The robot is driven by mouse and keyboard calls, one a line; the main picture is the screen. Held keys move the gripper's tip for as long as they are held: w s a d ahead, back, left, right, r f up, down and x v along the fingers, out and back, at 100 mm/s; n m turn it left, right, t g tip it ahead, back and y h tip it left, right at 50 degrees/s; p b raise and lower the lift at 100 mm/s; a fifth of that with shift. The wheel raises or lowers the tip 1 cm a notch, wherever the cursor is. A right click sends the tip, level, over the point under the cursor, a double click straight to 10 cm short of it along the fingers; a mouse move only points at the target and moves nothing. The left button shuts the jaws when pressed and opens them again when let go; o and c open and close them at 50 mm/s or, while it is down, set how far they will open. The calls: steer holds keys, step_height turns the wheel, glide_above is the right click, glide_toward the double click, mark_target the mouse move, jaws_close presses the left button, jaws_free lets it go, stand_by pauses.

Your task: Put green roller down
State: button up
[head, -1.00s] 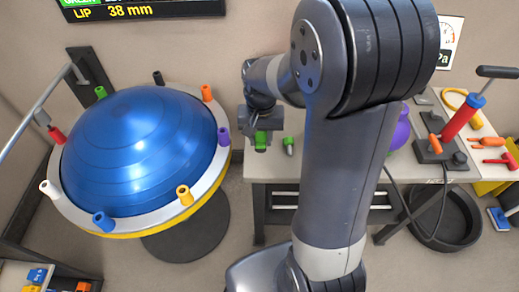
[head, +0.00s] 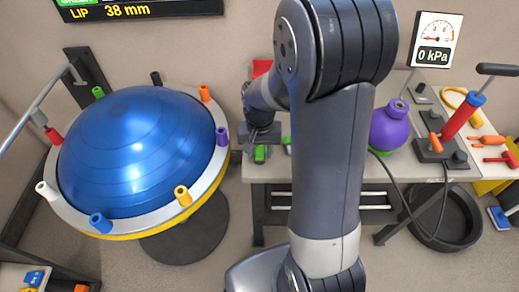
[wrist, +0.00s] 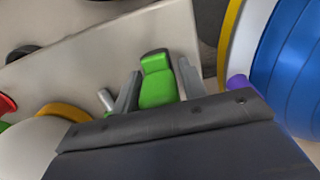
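The green roller (head: 260,154) is at the left end of the grey bench (head: 335,172), low at the bench top. In the wrist view the green roller (wrist: 158,84) sits between the two fingers of my gripper (wrist: 160,88), with one finger against each side. My gripper (head: 261,141) appears shut on it. I cannot tell whether the roller's underside touches the bench. A small green piece with a grey tip (head: 287,142) lies just right of it, partly hidden by my arm.
A large blue dome (head: 135,150) with coloured pegs on its rim stands left of the bench. My arm hides the bench's middle.

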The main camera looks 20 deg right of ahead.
steer(key=shift+o, duration=1.1)
steer(key=shift+r, duration=0.15)
step_height(320, 180, up, 12)
steer(key=shift+r+p, duration=0.1)
steer(key=shift+p, duration=0.85)
step_height(320, 180, down, 13)
steer(key=shift+f+b, duration=0.1)
steer(key=shift+b, duration=1)
steer(key=shift+r+p, duration=0.5)
steer(key=shift+r, duration=1.85)
